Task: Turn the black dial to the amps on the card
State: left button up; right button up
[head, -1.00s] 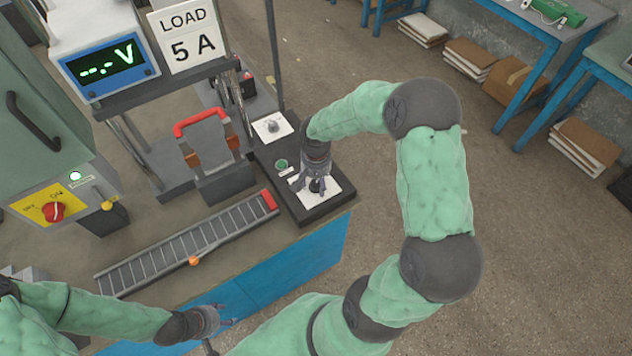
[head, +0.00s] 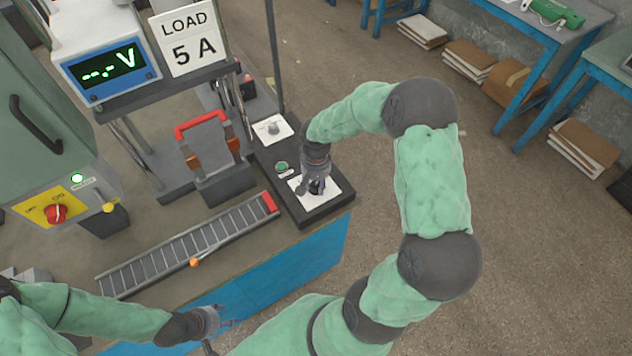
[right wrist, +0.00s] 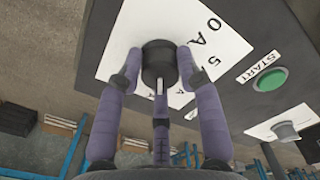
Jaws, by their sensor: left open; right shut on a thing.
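The load card (head: 187,36) reads "LOAD 5 A" and stands at the top left in the head view. The black dial (right wrist: 159,62) sits on a white scale plate (right wrist: 206,42) marked with numbers and "A"; in the head view my gripper mostly hides it. My right gripper (head: 316,188) points down at the dial; in the right wrist view its fingers (right wrist: 160,72) are closed around the dial's sides. Where the dial's pointer stands is hard to tell. My left gripper (head: 218,322) is open and empty, at the bench's front edge.
A green START button (head: 281,167) and a grey knob on a white plate (head: 272,128) are on the same dark panel. A meter (head: 110,67) shows "--.- V".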

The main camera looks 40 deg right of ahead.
jog(key=n+p, duration=0.1)
jog(key=n, duration=0.3)
jog(key=shift+r+p, duration=0.1)
jog(key=shift+p, duration=0.3)
jog(key=n+p, duration=0.1)
jog(key=n, duration=0.3)
jog(key=shift+p, duration=0.35)
jog(key=n+p, duration=0.2)
jog(key=n, duration=0.2)
jog(key=shift+n+p, duration=1)
jog(key=shift+n, duration=1)
jog(key=o, duration=1.1)
jog(key=shift+o, duration=0.2)
